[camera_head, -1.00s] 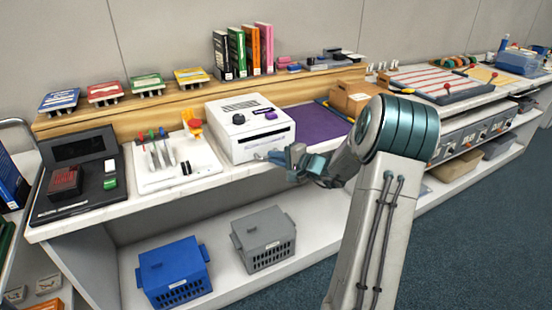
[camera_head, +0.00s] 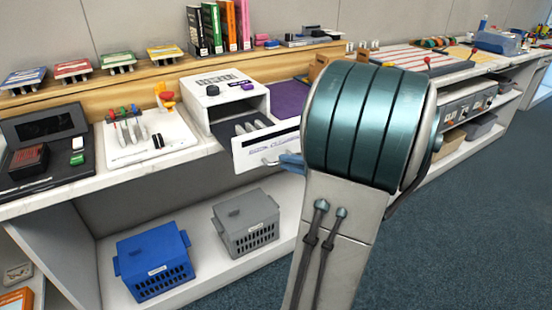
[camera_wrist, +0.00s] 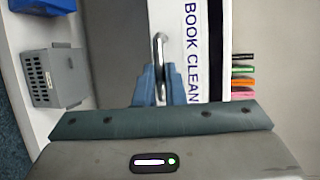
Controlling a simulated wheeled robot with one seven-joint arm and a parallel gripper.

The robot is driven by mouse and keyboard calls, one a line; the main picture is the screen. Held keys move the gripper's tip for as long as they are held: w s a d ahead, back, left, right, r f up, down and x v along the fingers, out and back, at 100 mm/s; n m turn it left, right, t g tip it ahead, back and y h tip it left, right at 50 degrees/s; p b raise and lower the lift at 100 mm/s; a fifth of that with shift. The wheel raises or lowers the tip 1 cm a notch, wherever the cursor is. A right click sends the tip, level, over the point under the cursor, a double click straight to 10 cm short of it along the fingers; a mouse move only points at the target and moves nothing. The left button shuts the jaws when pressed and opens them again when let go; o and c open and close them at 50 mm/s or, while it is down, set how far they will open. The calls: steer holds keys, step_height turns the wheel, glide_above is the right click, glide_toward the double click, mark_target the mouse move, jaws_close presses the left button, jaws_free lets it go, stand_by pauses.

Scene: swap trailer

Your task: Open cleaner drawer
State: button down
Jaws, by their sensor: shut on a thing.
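The book cleaner is a white box (camera_head: 220,84) with a purple knob on the bench. Its drawer is pulled out toward me, and the white drawer front (camera_head: 265,143) stands well clear of the box. Grey rounded parts show inside the drawer. In the wrist view the drawer front (camera_wrist: 192,50) carries the words "BOOK CLEAN" and a metal handle (camera_wrist: 159,60). My gripper (camera_wrist: 159,84) is shut on this handle with its blue fingers. In the head view the blue fingers (camera_head: 290,162) show at the handle, and my arm hides the rest of the gripper.
A white panel with coloured levers (camera_head: 145,140) stands left of the cleaner, and a purple mat (camera_head: 290,97) lies to its right. A blue crate (camera_head: 153,265) and a grey crate (camera_head: 246,224) sit on the lower shelf. Floor (camera_head: 450,220) at the right is clear.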

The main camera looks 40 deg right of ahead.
steer(key=shift+s+a, duration=0.1)
steer(key=shift+s, duration=0.7)
steer(key=c, duration=1.5)
jaws_free()
steer(key=p+v, duration=0.1)
steer(key=v, duration=1.2)
steer(key=shift+s, duration=0.4)
